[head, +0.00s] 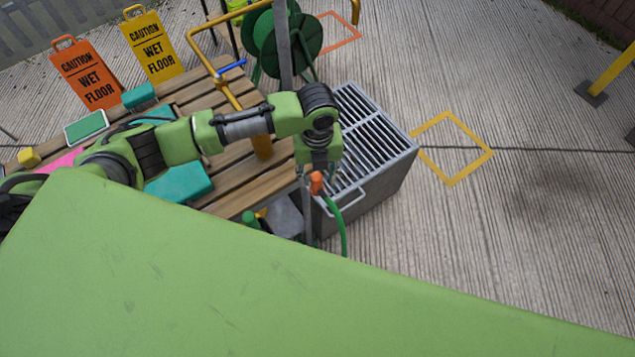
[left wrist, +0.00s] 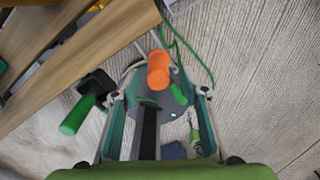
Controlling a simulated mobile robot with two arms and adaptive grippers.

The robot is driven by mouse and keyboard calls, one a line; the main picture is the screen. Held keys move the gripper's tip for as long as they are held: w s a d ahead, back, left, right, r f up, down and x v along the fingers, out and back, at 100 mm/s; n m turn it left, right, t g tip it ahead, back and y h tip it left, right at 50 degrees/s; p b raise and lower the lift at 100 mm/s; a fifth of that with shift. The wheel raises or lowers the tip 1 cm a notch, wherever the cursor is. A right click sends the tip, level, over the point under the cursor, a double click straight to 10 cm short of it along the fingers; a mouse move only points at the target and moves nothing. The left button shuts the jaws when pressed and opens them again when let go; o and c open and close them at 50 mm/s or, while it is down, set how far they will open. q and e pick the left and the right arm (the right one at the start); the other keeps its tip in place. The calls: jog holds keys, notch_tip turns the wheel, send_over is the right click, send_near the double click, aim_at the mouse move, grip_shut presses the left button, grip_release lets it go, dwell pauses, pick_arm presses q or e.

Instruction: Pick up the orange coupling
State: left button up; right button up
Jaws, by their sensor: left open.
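The orange coupling (head: 316,183) sits at the end of a green hose (head: 340,225) beside the slatted table's front right corner. In the left wrist view the coupling (left wrist: 158,72) shows as a short orange cylinder. It lies between the lines of the fingers, near and beyond their tips. My left gripper (head: 313,174) points down over it in the head view. In the left wrist view the left gripper (left wrist: 166,94) is open, its two fingers well apart. I cannot tell whether a finger touches the coupling. My right gripper is not in view.
The slatted wooden table (head: 232,205) stands left of the coupling. A grey box with a grated top (head: 385,165) stands close on the right. A green hose reel (head: 290,42) and wet-floor signs (head: 150,45) are behind. The ribbed floor at the right is mostly free.

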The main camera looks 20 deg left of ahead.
aim_at(316, 189)
pick_arm(q)
notch_tip(316, 189, down, 3)
jog(key=shift+s+a+r, duration=0.15)
jog(key=shift+r, duration=0.05)
jog(key=shift+f+p, duration=0.3)
jog(key=shift+f, duration=0.25)
jog(key=c, duration=1.1)
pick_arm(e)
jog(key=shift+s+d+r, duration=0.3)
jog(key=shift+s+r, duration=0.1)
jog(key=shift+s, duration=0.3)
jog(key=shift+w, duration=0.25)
